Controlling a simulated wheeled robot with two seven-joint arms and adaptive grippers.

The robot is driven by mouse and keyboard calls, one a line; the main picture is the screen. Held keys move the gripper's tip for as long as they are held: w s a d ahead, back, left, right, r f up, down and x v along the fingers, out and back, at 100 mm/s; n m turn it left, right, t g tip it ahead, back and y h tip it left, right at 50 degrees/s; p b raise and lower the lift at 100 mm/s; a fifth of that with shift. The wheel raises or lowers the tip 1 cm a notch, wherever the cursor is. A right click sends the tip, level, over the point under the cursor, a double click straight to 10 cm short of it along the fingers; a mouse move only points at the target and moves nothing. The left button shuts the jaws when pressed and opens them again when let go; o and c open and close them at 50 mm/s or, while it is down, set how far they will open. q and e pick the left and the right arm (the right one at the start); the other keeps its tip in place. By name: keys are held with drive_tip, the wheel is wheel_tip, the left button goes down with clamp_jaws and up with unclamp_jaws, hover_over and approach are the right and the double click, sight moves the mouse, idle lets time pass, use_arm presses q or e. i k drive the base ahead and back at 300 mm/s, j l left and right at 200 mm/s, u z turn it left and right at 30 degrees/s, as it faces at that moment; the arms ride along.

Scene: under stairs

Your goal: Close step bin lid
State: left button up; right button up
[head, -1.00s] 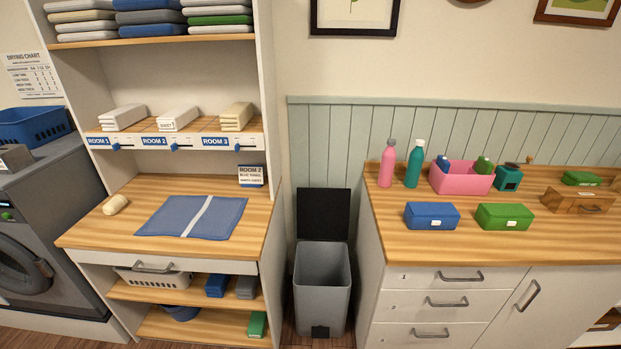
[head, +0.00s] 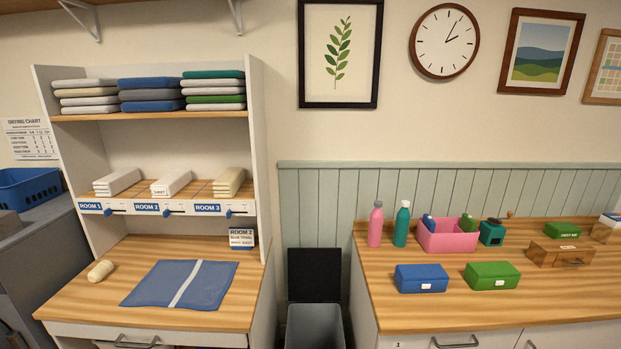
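The grey step bin (head: 316,328) stands on the floor in the gap between the shelf unit and the counter. Only its upper part shows at the bottom of the head view. Its black lid (head: 314,274) is open and stands upright at the back of the bin, close to the green panelled wall. The bin's lower body and pedal are cut off by the lower picture edge. Neither of my grippers shows in the head view.
A shelf unit with a wooden worktop (head: 85,302) and a blue towel (head: 180,284) stands left of the bin. A counter (head: 420,311) with bottles, a pink caddy (head: 447,237) and several boxes stands on the right. The gap between them is narrow.

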sight(314, 274)
drive_tip(key=i+l+z, duration=0.25)
drive_tip(key=i, duration=0.4)
drive_tip(key=i+l+z, duration=0.2)
drive_tip(key=i, duration=0.5)
drive_tip(key=j, duration=0.1)
